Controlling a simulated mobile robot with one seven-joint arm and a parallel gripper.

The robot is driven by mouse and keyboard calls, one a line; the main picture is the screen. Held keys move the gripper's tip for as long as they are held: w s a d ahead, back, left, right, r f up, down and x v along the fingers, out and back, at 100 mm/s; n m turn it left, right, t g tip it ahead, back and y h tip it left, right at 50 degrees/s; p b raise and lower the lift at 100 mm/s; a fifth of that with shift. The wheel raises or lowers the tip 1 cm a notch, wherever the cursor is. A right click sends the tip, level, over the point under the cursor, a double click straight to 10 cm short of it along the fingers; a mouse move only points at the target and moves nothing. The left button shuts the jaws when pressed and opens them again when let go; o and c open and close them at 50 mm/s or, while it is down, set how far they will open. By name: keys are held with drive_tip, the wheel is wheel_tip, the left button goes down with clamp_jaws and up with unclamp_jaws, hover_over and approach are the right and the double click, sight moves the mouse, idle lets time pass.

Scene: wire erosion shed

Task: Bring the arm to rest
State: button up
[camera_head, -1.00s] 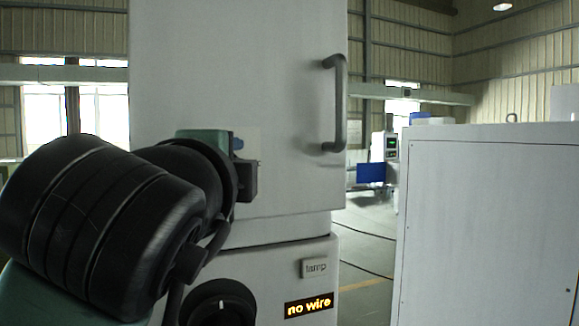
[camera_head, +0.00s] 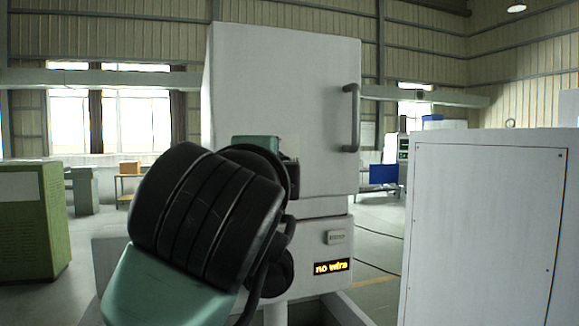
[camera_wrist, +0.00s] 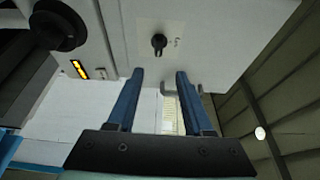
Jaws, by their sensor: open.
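My gripper (camera_wrist: 159,76) shows in the wrist view as two blue fingers, apart, with nothing between them. Its fingertips point toward the white machine cabinet, but I cannot tell the distance. In the head view my arm stands in front of the cabinet (camera_head: 270,80) and hides its lower left part. My gripper's fingers are hidden behind my arm there.
The cabinet has a grey door handle (camera_head: 351,118), a dark knob (camera_wrist: 60,28) and a lit "no wire" display (camera_head: 332,267). A white cabinet (camera_head: 485,230) stands close on the right, a green one (camera_head: 30,220) at left. Open floor shows between the machines.

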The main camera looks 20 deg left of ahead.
drive_tip(key=s+d+n+t+h+b, duration=0.4)
drive_tip(key=d+n+t+h, duration=0.15)
drive_tip(key=d, duration=0.55)
drive_tip(key=s+d+f+n+t+y+b, duration=0.1)
drive_tip(key=s+n+t, duration=0.1)
drive_tip(key=s+n, duration=0.3)
drive_tip(key=s+d+f+n+t+y+b, duration=0.1)
drive_tip(key=s+d+f+n+t+b, duration=0.1)
drive_tip(key=s+n, duration=0.3)
drive_tip(key=shift+s+f+b, duration=0.2)
drive_tip(key=shift+s+b, duration=0.1)
drive_tip(key=shift+s, duration=0.5)
drive_tip(key=shift+n, duration=0.25)
